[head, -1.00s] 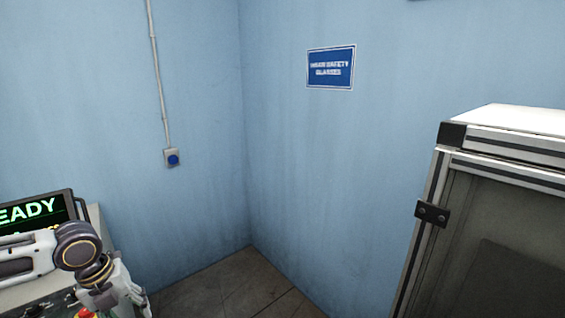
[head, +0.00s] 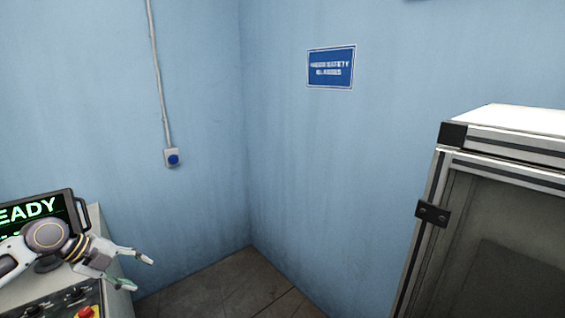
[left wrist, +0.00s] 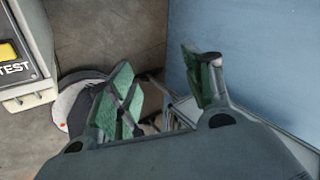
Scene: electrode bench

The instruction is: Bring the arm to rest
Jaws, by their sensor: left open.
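My left gripper (head: 142,273) is open and empty in the head view, at the lower left. It is in the air in front of the control console, its fingers pointing right. In the left wrist view its two green-padded fingers (left wrist: 165,88) stand apart with nothing between them. My right gripper is in neither view.
The console's screen (head: 36,212) reads "EADY" at its visible part. A red button (head: 86,312) sits on the console panel below my left arm. A framed cabinet (head: 432,213) stands at the right. Bare floor (head: 225,290) lies between. The left wrist view shows a yellow TEST button (left wrist: 8,51).

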